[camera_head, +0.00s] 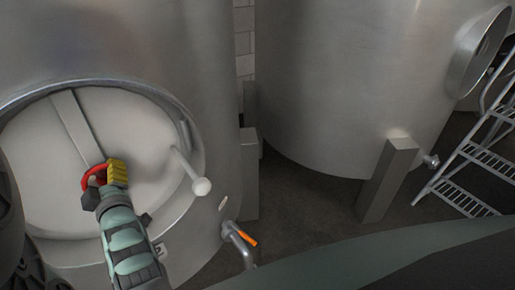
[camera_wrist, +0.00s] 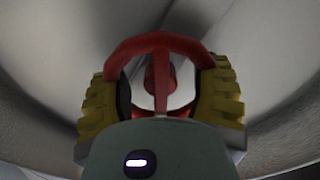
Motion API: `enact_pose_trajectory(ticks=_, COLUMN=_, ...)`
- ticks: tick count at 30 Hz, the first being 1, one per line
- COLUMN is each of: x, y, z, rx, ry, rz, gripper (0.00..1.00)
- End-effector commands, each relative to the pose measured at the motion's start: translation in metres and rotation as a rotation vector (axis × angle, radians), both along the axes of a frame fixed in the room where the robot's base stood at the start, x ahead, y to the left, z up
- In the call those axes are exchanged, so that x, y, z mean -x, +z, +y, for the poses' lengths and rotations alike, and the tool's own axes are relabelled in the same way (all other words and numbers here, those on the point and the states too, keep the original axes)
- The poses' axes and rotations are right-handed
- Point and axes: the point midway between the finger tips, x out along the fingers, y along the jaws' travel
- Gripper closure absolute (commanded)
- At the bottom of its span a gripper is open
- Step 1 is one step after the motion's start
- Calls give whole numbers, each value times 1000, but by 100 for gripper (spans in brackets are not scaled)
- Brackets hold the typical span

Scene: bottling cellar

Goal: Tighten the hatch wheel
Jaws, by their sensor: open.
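The red hatch wheel (camera_head: 92,175) sits on the round pale hatch door (camera_head: 136,140) of the left steel tank. In the wrist view the wheel (camera_wrist: 158,42) shows a curved rim and a spoke, straight ahead of my gripper. My gripper (camera_head: 104,174) is at the wheel, its yellow pads partly covering it in the head view. In the wrist view my gripper (camera_wrist: 162,98) is open, with one yellow pad on each side of the wheel. I cannot tell whether the pads touch the rim. The wheel's far side is partly hidden.
A rod with a white ball end (camera_head: 201,187) sticks out at the hatch's right edge. A pipe valve with an orange handle (camera_head: 246,236) is lower right. A second tank (camera_head: 340,80) and a metal stair (camera_head: 465,180) stand to the right, with dark floor between.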

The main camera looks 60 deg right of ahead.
Motion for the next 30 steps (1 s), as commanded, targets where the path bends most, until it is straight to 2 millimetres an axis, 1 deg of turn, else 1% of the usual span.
enact_pose_trajectory(ticks=5, x=0, y=0, z=0, rx=0, ry=-1, rz=-1, gripper=39)
enact_pose_trajectory(ticks=6, x=0, y=0, z=0, rx=0, ry=-1, rz=-1, gripper=37)
enact_pose_trajectory(ticks=24, x=0, y=0, z=0, rx=0, ry=0, rz=-2, gripper=99)
enact_pose_trajectory(ticks=30, x=0, y=0, z=0, rx=-3, ry=0, rz=-1, gripper=100)
